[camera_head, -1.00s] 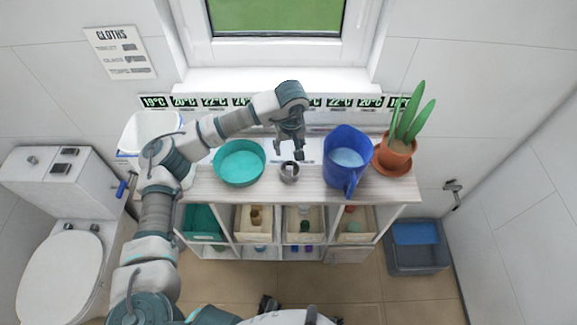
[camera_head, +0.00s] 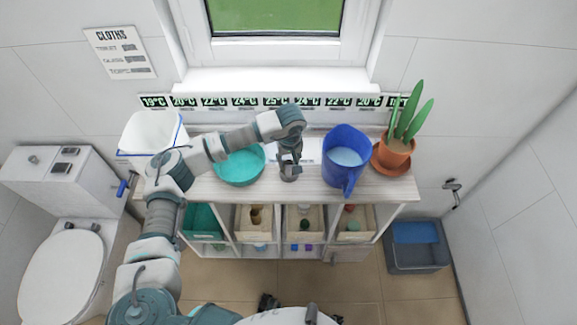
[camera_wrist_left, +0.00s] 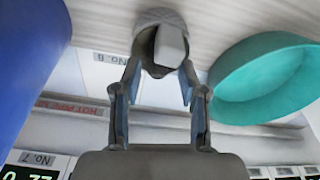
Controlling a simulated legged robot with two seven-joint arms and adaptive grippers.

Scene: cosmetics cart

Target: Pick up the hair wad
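A small grey round cup (camera_wrist_left: 160,18) stands on the cart top, with a pale block (camera_wrist_left: 170,45) and a dark brown patch at its mouth in the left wrist view. The brown patch may be the hair wad; I cannot tell for sure. My left gripper (camera_head: 289,172) is down over the cup in the head view and hides most of it. In the left wrist view its two fingers (camera_wrist_left: 161,66) are apart, one on each side of the cup's mouth. Dark parts at the bottom of the head view may be my right gripper (camera_head: 268,303), too unclear to read.
A teal bowl (camera_head: 238,181) stands left of the cup, and a blue jug (camera_head: 335,177) stands right of it. A potted plant (camera_head: 393,156) is at the cart's right end. Temperature signs (camera_head: 245,101) line the wall behind. Shelf bins (camera_head: 303,222) sit below.

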